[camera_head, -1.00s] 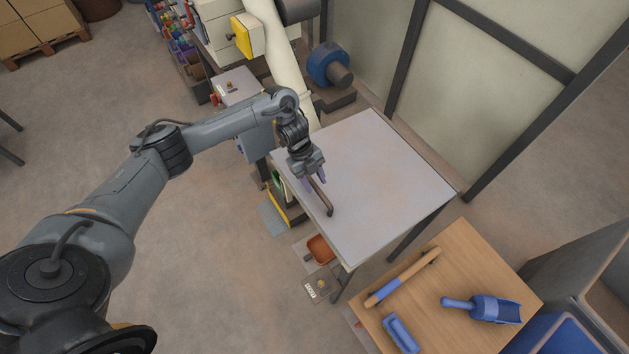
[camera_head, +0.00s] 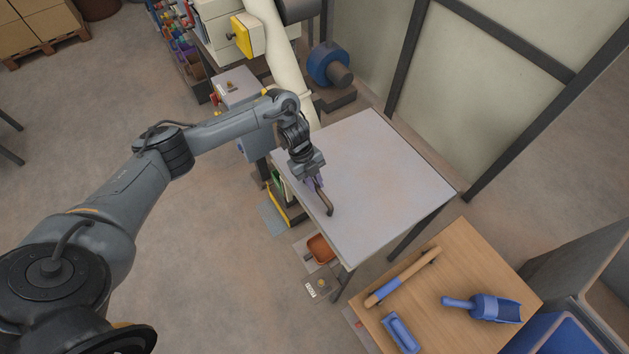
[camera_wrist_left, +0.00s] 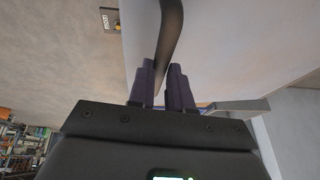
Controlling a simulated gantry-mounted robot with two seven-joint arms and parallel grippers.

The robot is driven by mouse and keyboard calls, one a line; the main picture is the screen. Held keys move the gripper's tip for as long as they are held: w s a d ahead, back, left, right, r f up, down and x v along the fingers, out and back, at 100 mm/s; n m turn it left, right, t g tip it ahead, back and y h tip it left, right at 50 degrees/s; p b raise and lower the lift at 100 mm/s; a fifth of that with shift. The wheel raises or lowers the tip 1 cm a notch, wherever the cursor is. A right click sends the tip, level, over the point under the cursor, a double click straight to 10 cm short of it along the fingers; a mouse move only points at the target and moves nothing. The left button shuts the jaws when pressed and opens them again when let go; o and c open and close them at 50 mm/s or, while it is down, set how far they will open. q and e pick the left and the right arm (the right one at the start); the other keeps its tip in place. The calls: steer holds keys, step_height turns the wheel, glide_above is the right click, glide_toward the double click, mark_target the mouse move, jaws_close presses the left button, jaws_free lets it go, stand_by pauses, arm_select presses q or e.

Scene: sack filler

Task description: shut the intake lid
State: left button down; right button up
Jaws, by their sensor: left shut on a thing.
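The intake lid (camera_head: 385,185) is a flat, pale grey panel lying level on top of a machine with dark legs. A dark bar handle (camera_head: 328,207) runs along its left edge. My left gripper (camera_head: 318,184) is at the far part of this handle, with its purple fingers shut on it. In the left wrist view the two purple fingers (camera_wrist_left: 165,82) close around the dark handle (camera_wrist_left: 172,25), and the pale lid (camera_wrist_left: 240,40) lies to the right. My right gripper is not in view.
A wooden table (camera_head: 450,300) at the lower right holds a blue scoop (camera_head: 495,309), a blue-banded wooden tool (camera_head: 402,277) and a blue brush-like object (camera_head: 400,334). A blue motor (camera_head: 328,65) and a pale wall panel (camera_head: 480,75) stand behind. Open floor lies to the left.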

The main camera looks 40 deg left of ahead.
mark_target(315, 195)
arm_select(q)
steer(key=shift+t, duration=0.5)
steer(key=f+b, duration=0.1)
steer(key=f, duration=0.1)
steer(key=s+f+b, duration=0.1)
steer(key=f, duration=0.1)
steer(key=shift+a+f, duration=0.15)
steer(key=shift+f, duration=0.15)
steer(key=shift+a+f, duration=0.1)
steer(key=shift+f, duration=0.05)
steer(key=c, duration=1.1)
jaws_free()
steer(key=shift+o, duration=0.2)
steer(key=shift+w, duration=0.1)
steer(key=shift+a+r, duration=0.15)
steer(key=shift+r, duration=0.5)
steer(key=b+v, duration=0.1)
steer(key=v, duration=0.8)
steer(key=shift+a+r, duration=0.15)
steer(key=shift+a, duration=0.1)
